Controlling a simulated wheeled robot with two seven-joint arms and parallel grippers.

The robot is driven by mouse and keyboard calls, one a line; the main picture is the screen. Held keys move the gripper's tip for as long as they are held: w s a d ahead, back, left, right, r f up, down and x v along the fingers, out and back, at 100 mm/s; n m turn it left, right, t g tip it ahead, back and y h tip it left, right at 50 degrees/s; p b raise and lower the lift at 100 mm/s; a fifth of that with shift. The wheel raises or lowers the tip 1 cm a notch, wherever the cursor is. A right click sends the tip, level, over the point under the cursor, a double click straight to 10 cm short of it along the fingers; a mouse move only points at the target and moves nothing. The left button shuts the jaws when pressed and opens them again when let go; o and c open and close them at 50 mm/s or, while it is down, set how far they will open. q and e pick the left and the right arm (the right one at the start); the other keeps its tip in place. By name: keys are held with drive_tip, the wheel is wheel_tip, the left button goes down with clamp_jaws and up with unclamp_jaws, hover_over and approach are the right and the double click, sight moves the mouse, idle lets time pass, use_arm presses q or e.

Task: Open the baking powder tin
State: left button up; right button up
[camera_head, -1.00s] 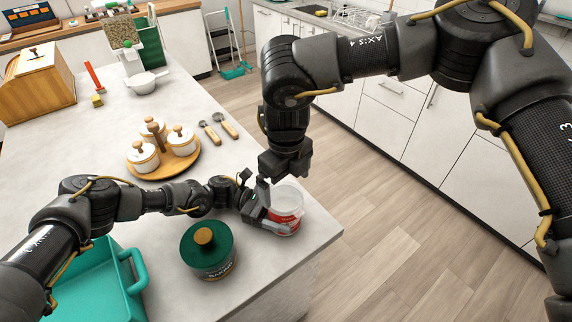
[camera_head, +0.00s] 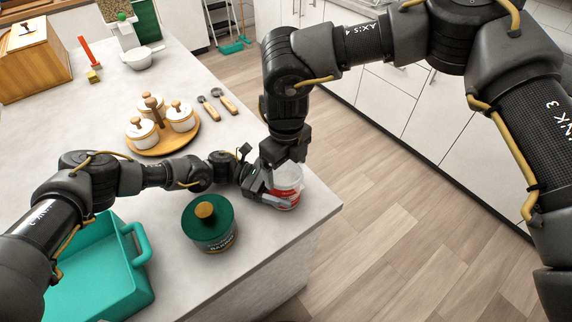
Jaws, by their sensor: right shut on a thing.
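The baking powder tin (camera_head: 289,190), red with a pale see-through upper part, stands near the right edge of the grey worktop. My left gripper (camera_head: 277,196) is at its left side, with one finger along the front of the tin. Its other finger is hidden, so I cannot tell how tightly it is closed. My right gripper (camera_head: 287,164) points down from above and is shut at the top of the tin, on its lid as far as I can see. The fingertips are partly hidden, and the lid looks seated on the tin.
A jar with a green lid (camera_head: 209,222) stands just left of the tin. A teal tray (camera_head: 137,277) is at front left. A round wooden board (camera_head: 171,141) with white pots and two spoons (camera_head: 217,106) lie behind. The worktop edge is close on the right.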

sight(286, 173)
drive_tip(key=shift+r, duration=0.25)
idle(0.6)
drive_tip(key=shift+r, duration=0.9)
drive_tip(key=shift+r, duration=2)
use_arm(q)
drive_tip(key=o, duration=1.4)
